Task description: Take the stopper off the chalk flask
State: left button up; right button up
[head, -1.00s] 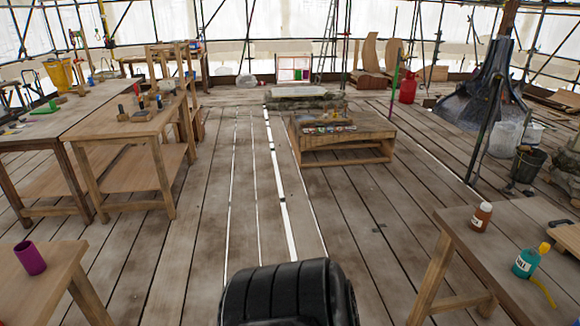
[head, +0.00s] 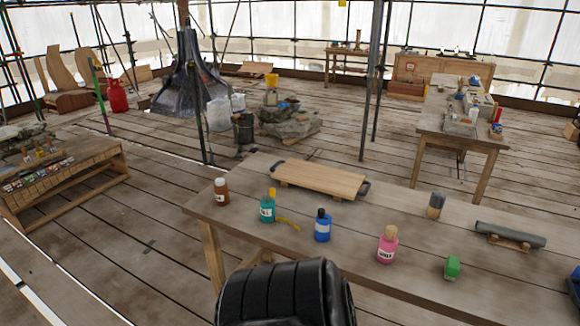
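Several small labelled bottles stand on the wooden table in front of me in the head view. They are a brown bottle (head: 221,193) with a white label, a teal bottle (head: 267,209) with a yellow top, a blue bottle (head: 322,228) with a dark top and a pink bottle (head: 387,249) with a pale pink top. The labels are too small to read surely, so I cannot tell which is the chalk flask. All stand upright and apart. Neither of my grippers is in view.
A yellow curved piece (head: 288,223) lies beside the teal bottle. Open floor lies left of the table.

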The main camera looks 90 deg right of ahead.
aim_at(387, 249)
jog(key=z, duration=3.5)
